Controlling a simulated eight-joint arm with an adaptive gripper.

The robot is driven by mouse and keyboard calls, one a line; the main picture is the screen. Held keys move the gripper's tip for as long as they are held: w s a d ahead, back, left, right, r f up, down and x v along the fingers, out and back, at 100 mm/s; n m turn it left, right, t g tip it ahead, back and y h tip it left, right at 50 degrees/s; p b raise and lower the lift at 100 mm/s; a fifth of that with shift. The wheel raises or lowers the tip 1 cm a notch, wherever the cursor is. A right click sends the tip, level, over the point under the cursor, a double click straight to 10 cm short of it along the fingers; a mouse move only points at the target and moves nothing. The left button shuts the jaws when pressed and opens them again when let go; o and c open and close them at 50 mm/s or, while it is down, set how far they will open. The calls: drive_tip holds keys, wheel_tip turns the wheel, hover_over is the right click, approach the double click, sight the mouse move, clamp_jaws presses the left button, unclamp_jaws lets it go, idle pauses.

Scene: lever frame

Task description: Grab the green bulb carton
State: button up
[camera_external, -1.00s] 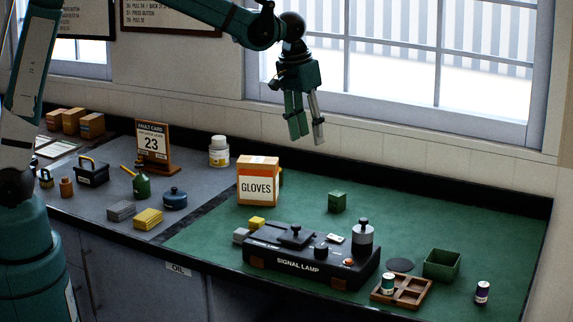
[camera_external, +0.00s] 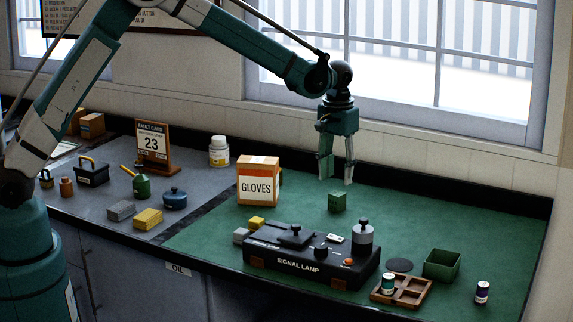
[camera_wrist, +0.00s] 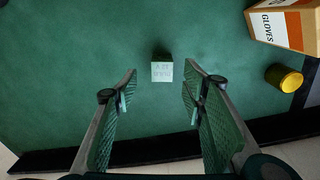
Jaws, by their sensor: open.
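The green bulb carton (camera_external: 337,202) is a small green box standing on the green mat behind the signal lamp. In the wrist view the carton (camera_wrist: 162,70) shows its pale, printed top face, centred just beyond the fingertips. My gripper (camera_external: 336,172) points down above the carton, with its fingers apart and a gap below the fingertips. The wrist view shows the open fingers of my gripper (camera_wrist: 160,80) on either side of the line to the carton, with nothing between them.
The orange and white gloves box (camera_external: 258,181) stands to the left of the carton. The black signal lamp (camera_external: 310,257) lies in front. A yellow-lidded round item (camera_wrist: 284,77) sits beside the gloves box. The green mat (camera_external: 430,215) right of the carton is clear.

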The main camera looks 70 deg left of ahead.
sight(337, 193)
drive_tip(key=shift+w+a+f, duration=0.15)
drive_tip(key=shift+w+f, duration=0.05)
drive_tip(key=shift+f, duration=0.25)
drive_tip(key=shift+w+a+f, duration=0.15)
drive_tip(key=shift+w+f, duration=0.05)
drive_tip(key=shift+f, duration=0.25)
drive_tip(key=shift+f, duration=0.15)
drive_tip(key=shift+f, duration=1.15)
drive_tip(key=shift+s+f, duration=0.1)
drive_tip(key=shift+f, duration=2.5)
drive_tip(key=c, duration=0.8)
